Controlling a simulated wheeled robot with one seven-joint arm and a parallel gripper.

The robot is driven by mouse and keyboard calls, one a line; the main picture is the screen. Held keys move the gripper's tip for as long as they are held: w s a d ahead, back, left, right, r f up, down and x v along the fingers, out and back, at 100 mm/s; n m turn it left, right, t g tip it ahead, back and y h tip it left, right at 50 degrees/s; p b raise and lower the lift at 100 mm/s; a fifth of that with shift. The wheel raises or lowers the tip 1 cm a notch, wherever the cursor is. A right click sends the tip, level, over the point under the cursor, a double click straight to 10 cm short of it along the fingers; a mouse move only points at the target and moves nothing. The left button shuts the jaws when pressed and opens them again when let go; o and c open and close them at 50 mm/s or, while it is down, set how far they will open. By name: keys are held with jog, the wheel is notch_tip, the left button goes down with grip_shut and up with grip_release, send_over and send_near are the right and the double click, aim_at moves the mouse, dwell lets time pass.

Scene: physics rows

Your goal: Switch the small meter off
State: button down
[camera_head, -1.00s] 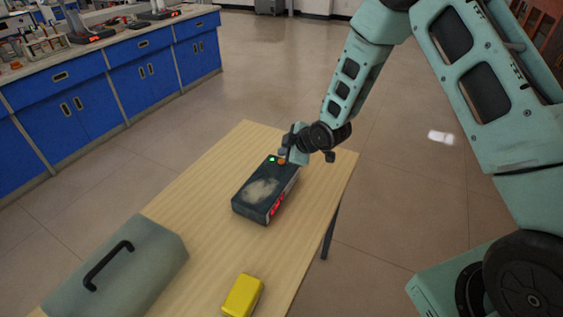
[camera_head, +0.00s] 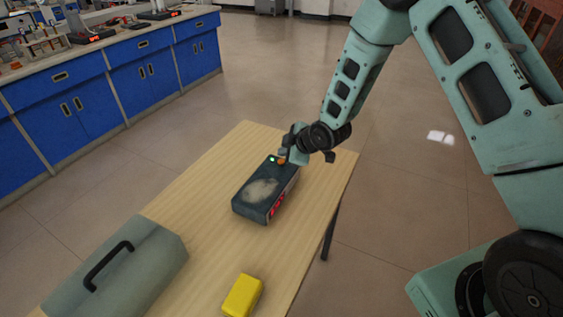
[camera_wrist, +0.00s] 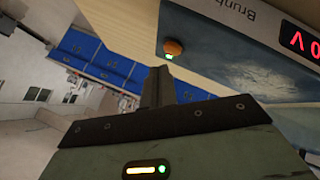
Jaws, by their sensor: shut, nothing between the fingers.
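The small meter (camera_head: 258,201) is a dark box with a pale smudge on its top and red digits on its side. It lies on the wooden table. At its far end are a lit green light (camera_head: 272,159) and an orange button (camera_head: 281,162). My gripper (camera_head: 287,156) is shut and empty at the meter's far end, right by the button. In the wrist view its fingertips (camera_wrist: 158,72) are just beside the button; I cannot tell whether they touch it.
On the wooden table (camera_head: 215,215) a grey-green case (camera_head: 150,262) with a black handle stands at the near left, and a yellow block (camera_head: 243,296) lies at the near edge. Blue cabinets (camera_head: 90,95) stand at the back left. The table left of the meter is clear.

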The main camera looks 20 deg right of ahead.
aim_at(284, 164)
jog(key=shift+f, duration=0.1)
dwell(0.4)
jog(key=shift+f+b, duration=0.35)
jog(key=shift+b, duration=0.15)
jog(key=shift+f+b, duration=0.4)
jog(key=shift+f, duration=0.05)
dwell(0.4)
jog(key=shift+r, duration=0.1)
jog(key=shift+r+p, duration=0.55)
jog(key=shift+r, duration=0.3)
jog(key=shift+r, duration=0.1)
notch_tip(284, 164, up, 6)
jog(key=p, duration=0.3)
jog(key=shift+p, duration=0.3)
